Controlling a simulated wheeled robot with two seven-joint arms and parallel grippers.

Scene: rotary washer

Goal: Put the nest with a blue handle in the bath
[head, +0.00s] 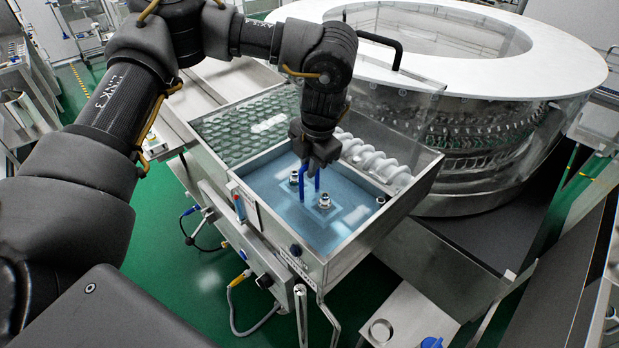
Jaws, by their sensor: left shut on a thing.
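The blue handle (303,184) of the nest stands upright over the bath. My left gripper (317,170) points down and is shut on the top of the handle. The bath (262,181) is a steel-walled tank of bluish liquid. The body of the nest shows only as a pale shape (322,217) under the surface; I cannot tell whether it rests on the bottom. My right gripper is out of view.
A white screw conveyor (375,160) lies along the back right of the tank. A compartment with rows of green-tinted glass (250,128) adjoins the bath. The large rotary washer (480,120) stands behind. A black bent handle (385,42) rises near it.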

